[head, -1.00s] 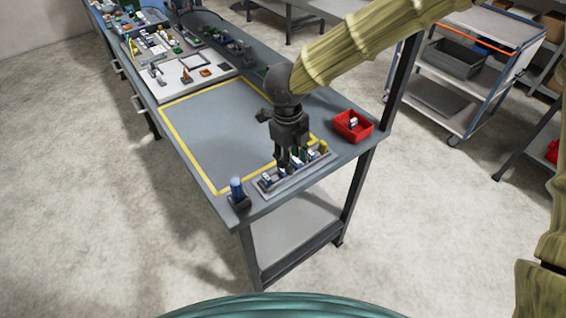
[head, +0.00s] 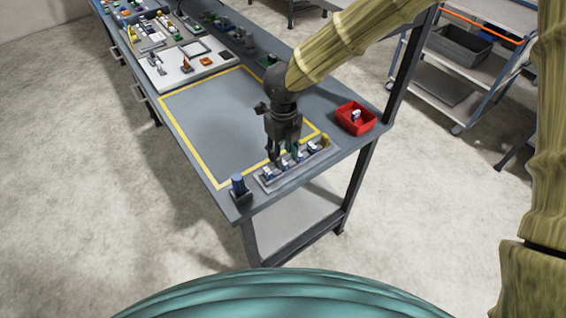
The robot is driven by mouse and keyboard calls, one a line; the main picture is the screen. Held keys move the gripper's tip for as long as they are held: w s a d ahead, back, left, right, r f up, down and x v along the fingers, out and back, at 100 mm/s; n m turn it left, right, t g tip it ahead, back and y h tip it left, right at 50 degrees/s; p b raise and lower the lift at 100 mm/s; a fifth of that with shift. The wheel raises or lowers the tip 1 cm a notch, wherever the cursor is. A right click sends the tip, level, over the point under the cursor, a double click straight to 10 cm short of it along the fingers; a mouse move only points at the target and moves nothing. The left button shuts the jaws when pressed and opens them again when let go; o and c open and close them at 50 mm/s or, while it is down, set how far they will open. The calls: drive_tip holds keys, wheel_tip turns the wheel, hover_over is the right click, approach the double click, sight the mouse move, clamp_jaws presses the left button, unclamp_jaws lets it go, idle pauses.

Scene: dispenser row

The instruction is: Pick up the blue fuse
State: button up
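A grey row tray (head: 264,187) lies along the near end of the bench. It holds several small blue-and-white pieces, one of them at its left end (head: 267,173), and a yellow one (head: 325,144) at its right end. Which piece is the blue fuse is too small to tell. A blue cylinder (head: 238,183) stands upright in a dark holder left of the tray. My gripper (head: 283,161) points down over the left-middle part of the tray. Its fingers look apart. They partly hide the pieces below, and contact with any of them cannot be made out.
A red bin (head: 355,119) with a small light piece in it stands right of the tray. A yellow-bordered area (head: 215,120) behind the tray is clear. A dark bench post (head: 410,65) rises at the right. A pale board (head: 185,65) with parts lies farther back.

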drive_tip(key=shift+f+p, duration=0.3)
drive_tip(key=shift+f, duration=1.35)
drive_tip(key=c, duration=0.8)
drive_tip(key=shift+r, duration=0.1)
drive_tip(key=shift+r+b, duration=0.4)
drive_tip(key=shift+r, duration=0.15)
wheel_tip(320, 180, up, 2)
drive_tip(key=shift+r+b, duration=0.1)
drive_tip(key=shift+b, duration=0.4)
drive_tip(key=s+b, duration=0.1)
drive_tip(key=s, duration=0.4)
drive_tip(key=s+d+r+b, duration=0.1)
drive_tip(key=s+b, duration=0.1)
drive_tip(key=s, duration=0.3)
drive_tip(key=s+d+b, duration=0.1)
drive_tip(key=s, duration=0.4)
drive_tip(key=shift+s+d+r, duration=0.1)
drive_tip(key=shift+s+r, duration=0.15)
drive_tip(key=shift+s, duration=0.15)
drive_tip(key=shift+r+p, duration=1)
drive_tip(key=shift+p, duration=0.05)
